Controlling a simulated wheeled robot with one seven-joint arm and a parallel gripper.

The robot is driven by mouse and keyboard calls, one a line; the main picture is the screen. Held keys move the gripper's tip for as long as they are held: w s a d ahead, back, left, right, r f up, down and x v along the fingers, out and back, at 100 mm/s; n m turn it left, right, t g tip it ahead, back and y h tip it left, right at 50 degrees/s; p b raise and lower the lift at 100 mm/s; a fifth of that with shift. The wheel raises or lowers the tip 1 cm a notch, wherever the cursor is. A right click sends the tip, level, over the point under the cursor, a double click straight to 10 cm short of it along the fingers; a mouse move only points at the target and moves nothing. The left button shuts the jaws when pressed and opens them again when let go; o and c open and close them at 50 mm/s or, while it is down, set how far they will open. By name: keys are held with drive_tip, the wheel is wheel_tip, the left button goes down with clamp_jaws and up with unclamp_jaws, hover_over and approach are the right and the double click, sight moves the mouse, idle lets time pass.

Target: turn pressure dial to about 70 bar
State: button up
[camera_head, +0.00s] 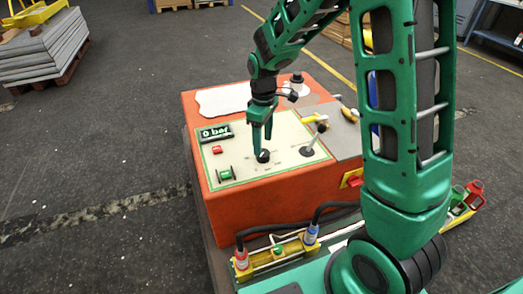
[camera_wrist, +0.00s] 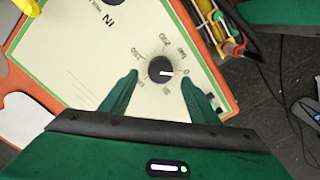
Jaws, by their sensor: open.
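The pressure dial is a small black knob (camera_head: 263,156) on the cream panel (camera_head: 243,171) of the orange box. In the wrist view the dial (camera_wrist: 161,69) has a white pointer mark turned toward the 0 of its printed scale. The display (camera_head: 214,132) reads "0 bar". My gripper (camera_head: 265,138) points down over the dial. In the wrist view my gripper's green fingers (camera_wrist: 160,82) stand open, one on each side of the dial, with gaps between them and the knob. Whether the fingertips are at knob height I cannot tell.
A lever with a round black knob (camera_head: 321,127) stands close right of the dial. A red button (camera_head: 217,150) and a green switch (camera_head: 226,174) are on the panel's left. Hoses and connectors (camera_head: 311,234) are in front of the box.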

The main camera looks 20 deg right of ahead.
sight(263, 152)
drive_tip(key=shift+f, duration=2.35)
drive_tip(key=c, duration=1.1)
